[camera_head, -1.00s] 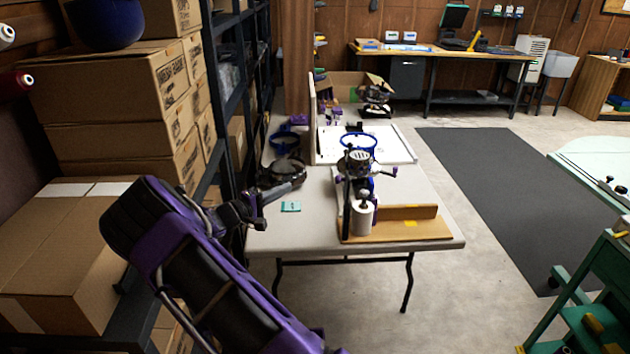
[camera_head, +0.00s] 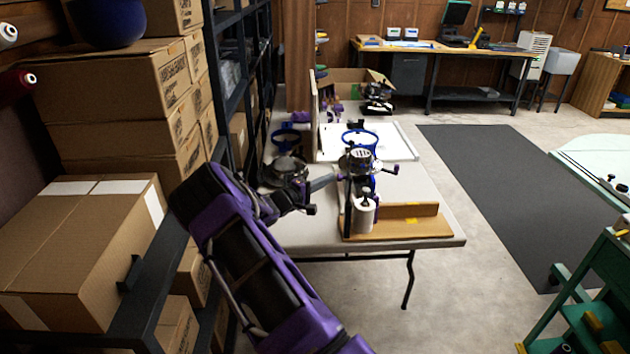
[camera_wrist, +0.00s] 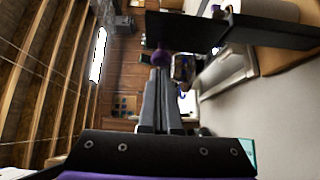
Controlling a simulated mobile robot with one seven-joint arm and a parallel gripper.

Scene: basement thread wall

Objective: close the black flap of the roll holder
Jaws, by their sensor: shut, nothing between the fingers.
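The roll holder stands on a wooden base (camera_head: 410,230) near the front of the folding table, with an upright white roll (camera_head: 364,216). Its black flap (camera_head: 347,214) shows as a narrow dark upright strip at the roll's left. In the wrist view the flap (camera_wrist: 255,30) is a broad black panel across the upper right, partly covering a pale roll (camera_wrist: 268,9). My gripper (camera_wrist: 161,72) is shut and empty, with its fingertips near a purple knob (camera_wrist: 161,57) and beside the flap. I cannot tell whether they touch. In the head view, the fingertips (camera_head: 334,181) are left of the holder.
A blue-ringed device (camera_head: 360,142) stands behind the roll, with a purple-knobbed handle. A dark round device (camera_head: 286,168) is close behind my wrist. Shelving and cardboard boxes (camera_head: 100,230) crowd the left.

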